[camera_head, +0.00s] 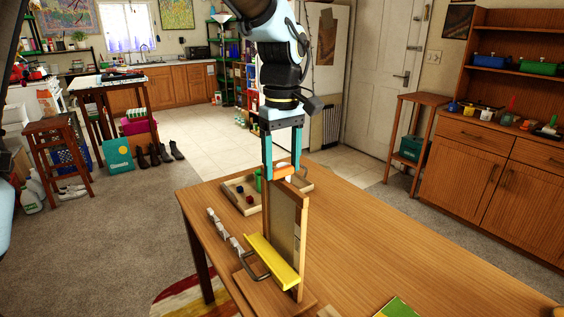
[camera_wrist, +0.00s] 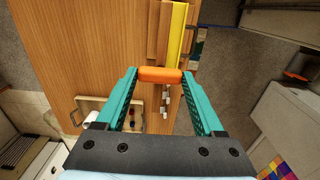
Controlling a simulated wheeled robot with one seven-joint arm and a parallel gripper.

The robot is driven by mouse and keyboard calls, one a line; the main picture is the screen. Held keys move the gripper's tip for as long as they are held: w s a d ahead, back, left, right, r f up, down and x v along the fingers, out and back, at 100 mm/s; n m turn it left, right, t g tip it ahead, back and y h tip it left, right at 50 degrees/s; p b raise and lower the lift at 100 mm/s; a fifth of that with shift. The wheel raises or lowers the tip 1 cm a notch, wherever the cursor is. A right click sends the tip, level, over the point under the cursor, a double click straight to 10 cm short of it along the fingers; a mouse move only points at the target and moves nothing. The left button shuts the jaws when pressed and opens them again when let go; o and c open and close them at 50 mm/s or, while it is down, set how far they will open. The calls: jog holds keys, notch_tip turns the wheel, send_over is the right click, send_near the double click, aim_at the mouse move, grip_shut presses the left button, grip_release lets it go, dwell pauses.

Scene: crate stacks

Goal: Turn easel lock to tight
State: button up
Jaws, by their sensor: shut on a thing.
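The easel (camera_head: 287,235) stands upright on the wooden table, with a yellow ledge (camera_head: 272,260) low on its front. The easel lock is an orange bar at the top of the easel (camera_head: 285,171); it also shows in the wrist view (camera_wrist: 160,74), lying crosswise. My gripper (camera_head: 283,168) points down over the easel's top. In the wrist view its teal fingertips (camera_wrist: 161,76) are shut on the two ends of the orange lock. I see no marking that tells how tight the lock is.
A wooden tray (camera_head: 233,184) with small items lies behind the easel. A green book (camera_head: 398,308) lies at the front edge. The table's right part (camera_head: 400,240) is clear.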

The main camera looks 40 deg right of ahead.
aim_at(282, 168)
dwell(0.3)
jog(key=o, duration=1.4)
notch_tip(282, 168, up, 11)
jog(key=shift+f+b, duration=0.1)
jog(key=shift+b, duration=1.15)
